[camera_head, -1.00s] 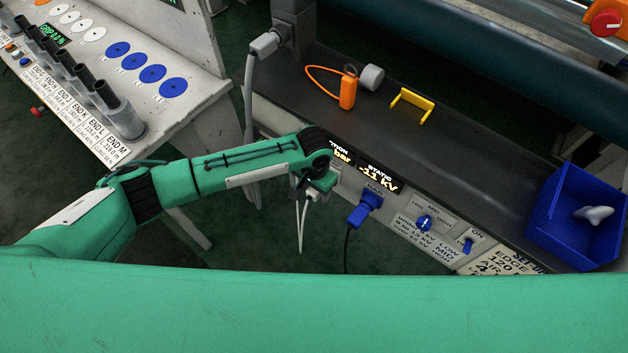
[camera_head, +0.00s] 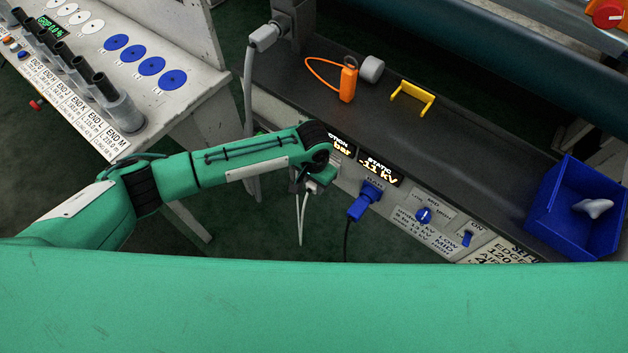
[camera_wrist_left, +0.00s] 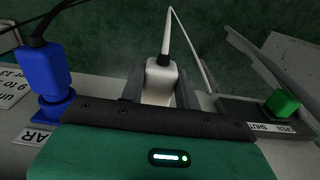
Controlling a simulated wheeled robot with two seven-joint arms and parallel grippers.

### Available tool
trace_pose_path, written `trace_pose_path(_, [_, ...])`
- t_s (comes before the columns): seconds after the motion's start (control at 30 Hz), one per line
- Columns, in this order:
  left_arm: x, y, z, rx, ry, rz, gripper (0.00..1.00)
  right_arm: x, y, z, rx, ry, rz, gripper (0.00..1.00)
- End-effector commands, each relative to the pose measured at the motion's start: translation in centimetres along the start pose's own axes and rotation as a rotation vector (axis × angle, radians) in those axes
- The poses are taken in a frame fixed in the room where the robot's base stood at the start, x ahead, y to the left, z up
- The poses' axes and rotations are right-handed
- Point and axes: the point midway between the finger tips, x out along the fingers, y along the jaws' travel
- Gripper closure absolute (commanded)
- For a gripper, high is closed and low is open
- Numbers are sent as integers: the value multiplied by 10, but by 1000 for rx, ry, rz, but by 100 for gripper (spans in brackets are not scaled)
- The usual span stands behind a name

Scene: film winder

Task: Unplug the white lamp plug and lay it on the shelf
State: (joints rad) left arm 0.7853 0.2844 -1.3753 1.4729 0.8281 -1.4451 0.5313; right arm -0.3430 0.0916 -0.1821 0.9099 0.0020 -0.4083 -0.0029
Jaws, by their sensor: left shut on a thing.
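The white lamp plug (camera_wrist_left: 160,80) shows in the left wrist view, upright between the two dark fingers of my left gripper (camera_wrist_left: 160,92), which is shut on it. Its white cord runs up and away over the floor. In the head view my left gripper (camera_head: 308,188) is at the front panel of the machine, left of the blue plug, with the white plug (camera_head: 313,187) partly showing and its cord hanging down. Whether the plug's prongs are still in a socket is hidden. The shelf (camera_head: 440,135) is the long dark ledge above the panel. My right gripper is out of view.
A blue plug (camera_head: 366,199) sits in the panel close to the right of my gripper. The shelf's middle is clear.

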Motion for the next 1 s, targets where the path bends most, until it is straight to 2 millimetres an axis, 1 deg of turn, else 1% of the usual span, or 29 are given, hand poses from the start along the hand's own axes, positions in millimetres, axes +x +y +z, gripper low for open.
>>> trace_pose_path(0.8, [-1, 0, 26, 0, -3, 0, 95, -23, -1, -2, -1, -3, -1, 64])
trace_pose_path(1.0, [0, 0, 29, 0, -3, 0, 95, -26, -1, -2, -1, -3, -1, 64])
